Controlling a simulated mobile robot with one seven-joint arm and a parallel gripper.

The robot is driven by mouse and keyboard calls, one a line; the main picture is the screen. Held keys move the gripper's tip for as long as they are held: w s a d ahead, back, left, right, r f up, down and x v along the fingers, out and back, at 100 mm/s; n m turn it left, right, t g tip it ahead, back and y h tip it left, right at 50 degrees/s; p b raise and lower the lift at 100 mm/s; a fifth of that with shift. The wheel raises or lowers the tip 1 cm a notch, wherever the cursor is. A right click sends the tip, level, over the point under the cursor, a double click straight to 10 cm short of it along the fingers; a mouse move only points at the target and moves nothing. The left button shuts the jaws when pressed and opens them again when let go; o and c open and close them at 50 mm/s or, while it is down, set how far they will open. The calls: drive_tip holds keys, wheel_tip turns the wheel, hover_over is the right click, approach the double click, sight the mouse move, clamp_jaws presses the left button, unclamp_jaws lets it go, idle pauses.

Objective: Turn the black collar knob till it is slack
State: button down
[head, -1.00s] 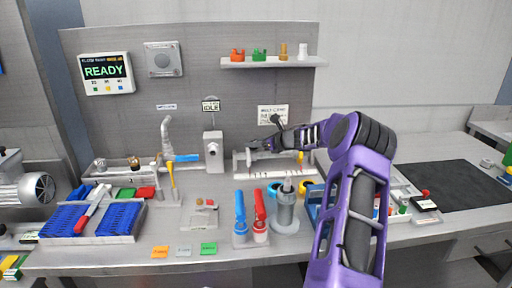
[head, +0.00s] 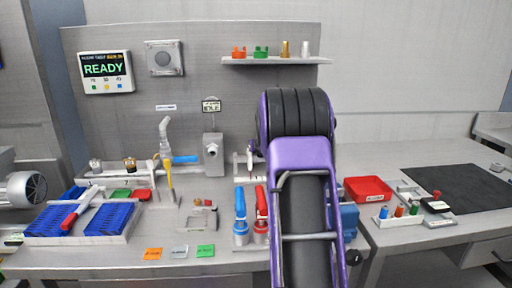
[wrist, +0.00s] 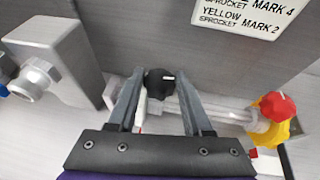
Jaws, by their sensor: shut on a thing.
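The black collar knob (wrist: 160,84) shows in the wrist view as a dark round cap with a white mark, on a pale rail or shaft. My gripper (wrist: 161,74) has one grey finger on each side of the knob and is shut on it. The knob's underside and the collar behind it are mostly hidden. In the head view my raised purple arm covers the knob and most of my gripper.
In the wrist view a grey block with a round fitting (wrist: 38,78) stands to the left. A red knob (wrist: 278,106) on a yellow part (wrist: 268,130) stands to the right. In the head view, blue and red bottles (head: 241,215) stand close to my arm; a red tray (head: 368,190) lies right.

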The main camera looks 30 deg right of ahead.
drive_tip(key=shift+w+a+m+g+h, duration=0.2)
drive_tip(key=shift+m+g+h, duration=0.45)
drive_tip(key=shift+m+h, duration=0.6)
drive_tip(key=shift+w+a+m+g+h, duration=0.1)
drive_tip(key=shift+a+m+g+h, duration=0.15)
drive_tip(key=shift+m+g+h, duration=0.7)
drive_tip(key=m+h+p, duration=0.1)
drive_tip(key=m+g+h, duration=0.1)
drive_tip(key=shift+a+r+m+p, duration=0.1)
drive_tip(key=shift+r+m+p, duration=0.05)
drive_tip(key=shift+m+p, duration=0.2)
drive_tip(key=m+g+h+p, duration=0.2)
drive_tip(key=g+p, duration=0.1)
drive_tip(key=shift+w+r+m, duration=0.2)
drive_tip(key=shift+m, duration=0.05)
drive_tip(key=m+g+p, duration=0.1)
drive_tip(key=p, duration=0.1)
drive_tip(key=m+g+p, duration=0.1)
drive_tip(key=m+g, duration=0.1)
drive_tip(key=shift+w+f+h+p, duration=0.1)
drive_tip(key=shift+f+h+p, duration=0.1)
drive_tip(key=shift+h+p, duration=0.2)
drive_tip(key=shift+f+m+g+p, duration=0.15)
drive_tip(key=shift+m+g+p, duration=0.15)
drive_tip(key=shift+g+p, duration=0.3)
drive_tip(key=shift+c, duration=1.8)
unclamp_jaws()
drive_tip(key=shift+f, duration=0.1)
drive_tip(key=shift+o, duration=0.2)
